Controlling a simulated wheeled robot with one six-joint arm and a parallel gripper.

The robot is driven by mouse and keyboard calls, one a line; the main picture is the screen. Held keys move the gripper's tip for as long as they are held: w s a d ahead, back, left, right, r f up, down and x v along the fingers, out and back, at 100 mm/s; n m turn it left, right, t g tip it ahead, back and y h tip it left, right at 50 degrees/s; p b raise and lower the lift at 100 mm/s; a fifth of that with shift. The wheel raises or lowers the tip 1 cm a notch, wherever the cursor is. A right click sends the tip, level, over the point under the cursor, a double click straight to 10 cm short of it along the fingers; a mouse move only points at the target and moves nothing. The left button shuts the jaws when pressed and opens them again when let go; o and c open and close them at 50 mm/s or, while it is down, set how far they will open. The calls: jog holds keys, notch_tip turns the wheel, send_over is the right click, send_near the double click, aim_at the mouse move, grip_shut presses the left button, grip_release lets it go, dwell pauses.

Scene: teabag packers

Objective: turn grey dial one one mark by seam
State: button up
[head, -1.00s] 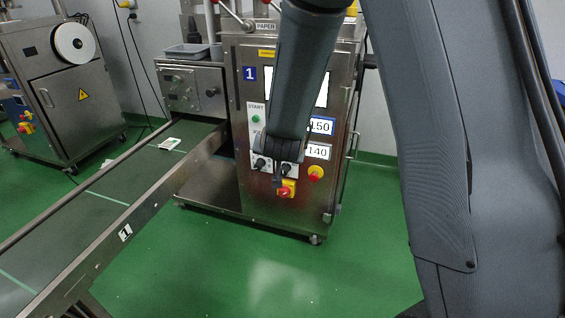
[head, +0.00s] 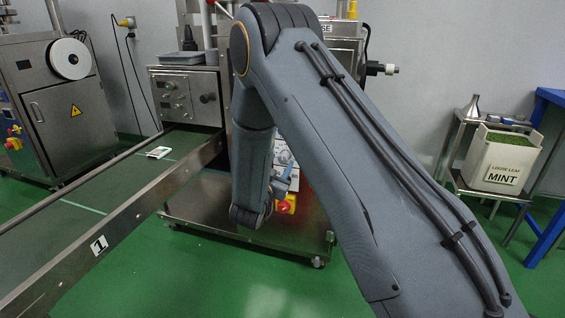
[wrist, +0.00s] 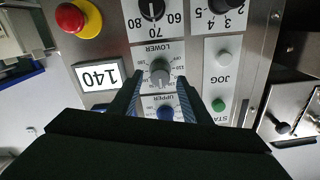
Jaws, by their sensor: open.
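In the wrist view, which shows the panel upside down, a grey dial (wrist: 159,68) sits on a white plate marked LOWER, with a ring of numbers around it. A blue dial (wrist: 165,112) on the adjoining plate marked UPPER is partly hidden behind my gripper. My gripper (wrist: 159,81) is open, its fingers on either side of the grey dial in the picture. I cannot tell whether they touch it. In the head view my forearm hides most of the machine's front, including the dials.
A display reading 140 (wrist: 98,75), a red stop button (wrist: 71,17), a black dial (wrist: 151,8) and a green button (wrist: 218,105) surround the dials. A conveyor (head: 100,246) runs along the left. A mint bin (head: 497,160) stands at right. Green floor is clear in front.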

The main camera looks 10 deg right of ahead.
aim_at(283, 160)
jog(key=shift+x, duration=1.65)
jog(key=c, duration=1.1)
jog(key=shift+o, duration=0.2)
jog(key=shift+m, duration=2.8)
